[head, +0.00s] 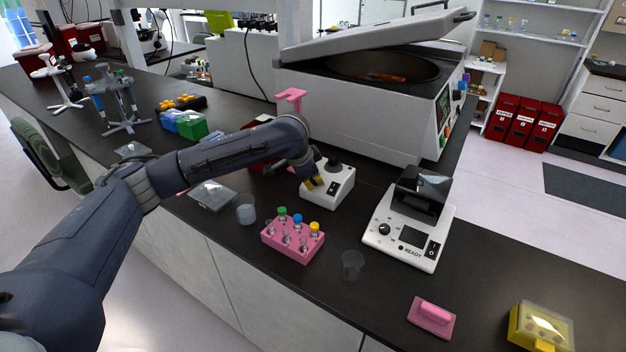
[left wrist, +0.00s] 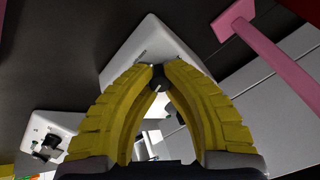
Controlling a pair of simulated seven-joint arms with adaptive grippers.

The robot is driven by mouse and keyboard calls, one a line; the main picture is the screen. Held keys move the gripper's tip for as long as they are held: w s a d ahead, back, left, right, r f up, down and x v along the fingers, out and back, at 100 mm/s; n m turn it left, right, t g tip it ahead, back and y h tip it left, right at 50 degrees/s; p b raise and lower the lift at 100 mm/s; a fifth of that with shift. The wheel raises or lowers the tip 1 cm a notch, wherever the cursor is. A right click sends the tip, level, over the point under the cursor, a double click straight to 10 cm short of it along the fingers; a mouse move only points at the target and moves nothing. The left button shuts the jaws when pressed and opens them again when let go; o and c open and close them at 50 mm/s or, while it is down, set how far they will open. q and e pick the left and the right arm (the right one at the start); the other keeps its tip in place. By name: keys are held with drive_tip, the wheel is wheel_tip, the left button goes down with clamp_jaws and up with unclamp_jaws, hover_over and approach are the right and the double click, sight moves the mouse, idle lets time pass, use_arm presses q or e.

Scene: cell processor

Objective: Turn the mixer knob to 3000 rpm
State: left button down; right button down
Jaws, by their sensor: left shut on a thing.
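The mixer is a small white box (head: 342,188) with a black top, standing on the dark bench in the middle of the head view. Its white body also shows in the left wrist view (left wrist: 148,45). My left gripper (head: 314,184) reaches its front left side, and its yellow fingers are shut on the small black knob (left wrist: 158,78). The fingertips (left wrist: 158,70) touch the knob from both sides. The knob's pointer and the rpm marks are too small to read. My right gripper is in neither view.
A pink rack with capped vials (head: 292,240) and a clear cup (head: 352,264) stand in front of the mixer. A white device with a dark lid (head: 412,225) is to its right. A large open centrifuge (head: 350,115) stands behind. A pink handled piece (head: 432,316) lies front right.

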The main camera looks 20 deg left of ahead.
use_arm(q)
drive_tip(key=shift+a+f+m, duration=0.1)
drive_tip(key=shift+m, duration=1.7)
drive_tip(key=c, duration=1.7)
unclamp_jaws()
drive_tip(key=shift+a, duration=0.1)
drive_tip(key=o, duration=0.5)
drive_tip(key=shift+s+r, duration=0.1)
drive_tip(key=shift+r, duration=0.1)
drive_tip(key=v, duration=1.1)
drive_tip(key=shift+s+r, duration=0.2)
drive_tip(key=shift+r, duration=0.1)
